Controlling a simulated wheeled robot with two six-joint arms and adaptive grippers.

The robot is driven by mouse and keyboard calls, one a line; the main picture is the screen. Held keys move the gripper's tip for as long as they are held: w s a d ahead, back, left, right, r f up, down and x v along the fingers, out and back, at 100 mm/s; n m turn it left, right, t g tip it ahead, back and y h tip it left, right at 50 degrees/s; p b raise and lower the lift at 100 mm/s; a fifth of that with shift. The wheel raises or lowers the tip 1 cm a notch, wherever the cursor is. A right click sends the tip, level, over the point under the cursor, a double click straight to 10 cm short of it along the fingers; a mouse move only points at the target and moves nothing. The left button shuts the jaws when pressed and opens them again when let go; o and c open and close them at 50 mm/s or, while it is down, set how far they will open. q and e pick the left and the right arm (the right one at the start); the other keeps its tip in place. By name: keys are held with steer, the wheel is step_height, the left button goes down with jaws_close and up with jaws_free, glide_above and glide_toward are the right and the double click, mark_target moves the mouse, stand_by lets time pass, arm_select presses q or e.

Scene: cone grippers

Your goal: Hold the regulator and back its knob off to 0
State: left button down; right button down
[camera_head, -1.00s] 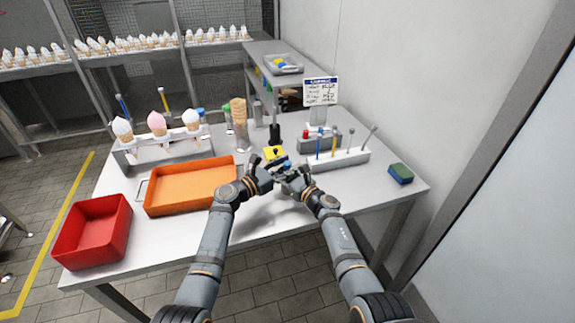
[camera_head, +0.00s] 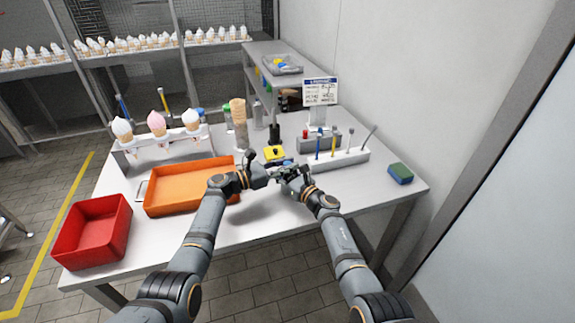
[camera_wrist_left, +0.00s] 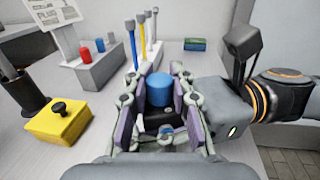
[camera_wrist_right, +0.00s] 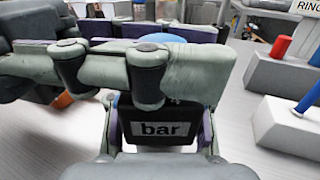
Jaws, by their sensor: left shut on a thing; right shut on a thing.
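The regulator has a black body (camera_wrist_right: 155,126) with a white "bar" label and a blue knob (camera_wrist_left: 159,91). My left gripper (camera_head: 271,174) is shut on the blue knob, its purple-padded fingers on both sides of it in the left wrist view. My right gripper (camera_head: 285,172) is shut on the black body, which shows between its fingers in the right wrist view. Both grippers meet above the table in front of a yellow block. In the right wrist view the left gripper's fingers cross above the label and hide most of the knob. No scale reading can be made out.
The yellow block (camera_head: 275,154) with a black knob stands just behind. An orange tray (camera_head: 190,187) and a red bin (camera_head: 93,231) are at left. A white rack of tools (camera_head: 339,158) and a green-blue sponge (camera_head: 400,173) are at right. The table front is clear.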

arm_select(q)
steer(key=shift+f, duration=0.2)
steer(key=shift+a+m+g+h, duration=0.15)
steer(key=shift+m+g+h, duration=0.45)
steer(key=shift+g, duration=0.4)
steer(key=c, duration=1.1)
jaws_free()
steer(key=shift+r, duration=0.15)
steer(key=v, duration=1.2)
steer(key=shift+w, duration=0.1)
